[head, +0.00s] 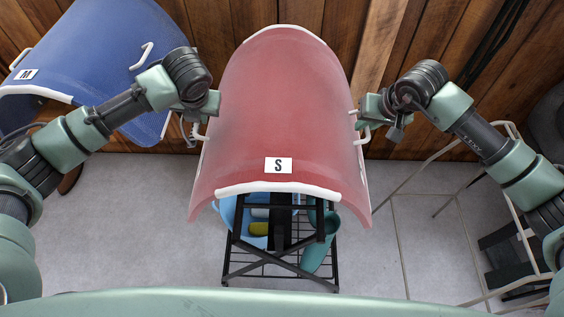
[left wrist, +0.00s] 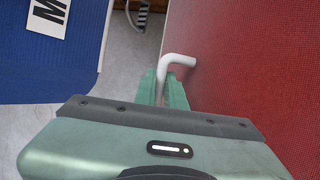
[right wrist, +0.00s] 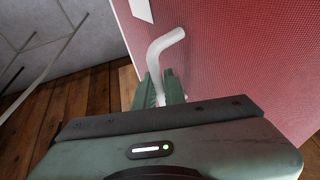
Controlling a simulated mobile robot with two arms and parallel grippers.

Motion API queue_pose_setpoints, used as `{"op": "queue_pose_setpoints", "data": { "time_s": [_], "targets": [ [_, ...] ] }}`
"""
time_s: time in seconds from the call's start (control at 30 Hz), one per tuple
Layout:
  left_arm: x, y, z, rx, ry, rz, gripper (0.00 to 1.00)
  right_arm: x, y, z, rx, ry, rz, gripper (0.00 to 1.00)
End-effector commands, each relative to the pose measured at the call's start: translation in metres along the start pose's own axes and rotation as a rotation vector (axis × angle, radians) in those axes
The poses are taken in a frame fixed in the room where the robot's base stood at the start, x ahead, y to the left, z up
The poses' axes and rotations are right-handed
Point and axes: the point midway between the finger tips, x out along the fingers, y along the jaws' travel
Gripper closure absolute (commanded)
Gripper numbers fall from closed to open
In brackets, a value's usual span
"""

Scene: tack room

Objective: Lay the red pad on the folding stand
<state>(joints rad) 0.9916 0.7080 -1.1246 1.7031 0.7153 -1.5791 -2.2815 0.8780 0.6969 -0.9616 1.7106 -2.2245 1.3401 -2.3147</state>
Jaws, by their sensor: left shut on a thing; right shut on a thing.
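The red pad (head: 285,110) is a curved, arched sheet with white trim and a white "S" label (head: 278,165). It is over the folding stand (head: 280,245), a black crossed-leg frame whose top is mostly hidden under it. I cannot tell whether pad and stand touch. My left gripper (head: 201,118) is shut on the white handle on the pad's left side; that handle shows in the left wrist view (left wrist: 176,61). My right gripper (head: 363,120) is shut on the right-side handle, seen in the right wrist view (right wrist: 163,46).
A blue pad (head: 85,60) marked "M" is at the upper left. The stand's lower rack holds a light blue container (head: 229,211), a yellow item (head: 259,229) and a teal item (head: 316,254). A pale metal frame (head: 524,240) stands at right. Wood wall is behind; grey floor at left is clear.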

Motion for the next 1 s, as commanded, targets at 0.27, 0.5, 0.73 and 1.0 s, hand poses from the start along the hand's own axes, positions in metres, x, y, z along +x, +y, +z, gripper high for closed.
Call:
{"op": "queue_pose_setpoints", "data": {
  "time_s": [0.27,0.5,0.73,1.0],
  "targets": [
    [0.003,0.001,-0.001,-0.002,-0.001,0.003,1.0,0.003,0.002,0.001,0.001,0.002,0.002,1.0],
    [0.015,-0.002,-0.005,-0.002,-0.001,0.003,1.0,0.014,0.004,0.005,0.001,0.002,0.002,1.0],
    [0.028,-0.005,-0.011,-0.002,-0.001,0.003,1.0,0.028,0.007,0.011,0.001,0.002,0.002,1.0],
    [0.044,-0.009,-0.018,-0.002,-0.002,0.003,1.0,0.044,0.01,0.018,0.001,0.002,0.002,1.0]
  ]
}}
